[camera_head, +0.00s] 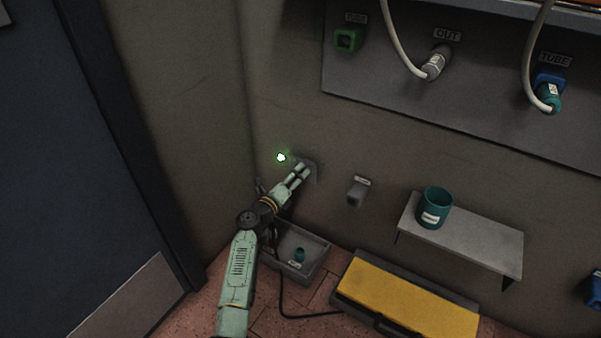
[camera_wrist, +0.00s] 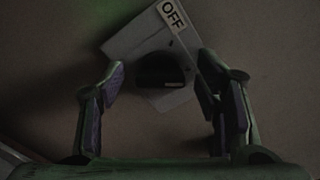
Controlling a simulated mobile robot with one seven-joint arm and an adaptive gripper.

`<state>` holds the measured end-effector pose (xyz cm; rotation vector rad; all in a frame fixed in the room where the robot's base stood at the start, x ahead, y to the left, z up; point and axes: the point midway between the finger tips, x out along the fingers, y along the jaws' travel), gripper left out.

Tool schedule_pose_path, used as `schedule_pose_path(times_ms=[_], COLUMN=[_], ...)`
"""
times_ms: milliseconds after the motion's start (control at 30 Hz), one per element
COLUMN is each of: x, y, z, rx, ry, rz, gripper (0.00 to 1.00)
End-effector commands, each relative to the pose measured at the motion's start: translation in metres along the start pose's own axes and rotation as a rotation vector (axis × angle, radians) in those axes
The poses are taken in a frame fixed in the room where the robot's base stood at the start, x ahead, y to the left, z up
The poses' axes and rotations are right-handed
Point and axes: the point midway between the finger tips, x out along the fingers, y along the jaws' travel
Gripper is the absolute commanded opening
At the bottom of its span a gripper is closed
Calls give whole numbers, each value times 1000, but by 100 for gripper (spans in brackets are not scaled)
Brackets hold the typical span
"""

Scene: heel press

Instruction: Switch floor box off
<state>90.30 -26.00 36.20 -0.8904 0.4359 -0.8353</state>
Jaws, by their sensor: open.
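A grey switch plate with an OFF label (camera_wrist: 173,14) sits on the wall, tilted in the wrist view. A dark rounded knob (camera_wrist: 160,68) with a small pale mark stands on the plate, between my fingers. My gripper (camera_head: 299,173) is open in front of the plate, which it partly hides in the head view. I cannot tell whether the fingers touch the knob. A green light (camera_head: 281,157) glows on the wall just left of the plate. A yellow-topped floor box (camera_head: 408,303) lies on the floor at the wall.
A black cable (camera_head: 305,316) runs along the floor to the yellow-topped box. A grey tray (camera_head: 313,266) with a small teal piece stands below my gripper. A shelf (camera_head: 483,247) with a teal cup (camera_head: 434,207) and a small wall box (camera_head: 357,191) are to the right.

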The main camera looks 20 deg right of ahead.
Motion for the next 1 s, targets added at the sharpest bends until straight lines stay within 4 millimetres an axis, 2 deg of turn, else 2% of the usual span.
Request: schedule_pose_path(times_ms=[300,1000], x=[-1,0], y=[0,0], z=[0,0], rx=[0,0], ry=[0,-1], rz=[0,0], gripper=[58,12])
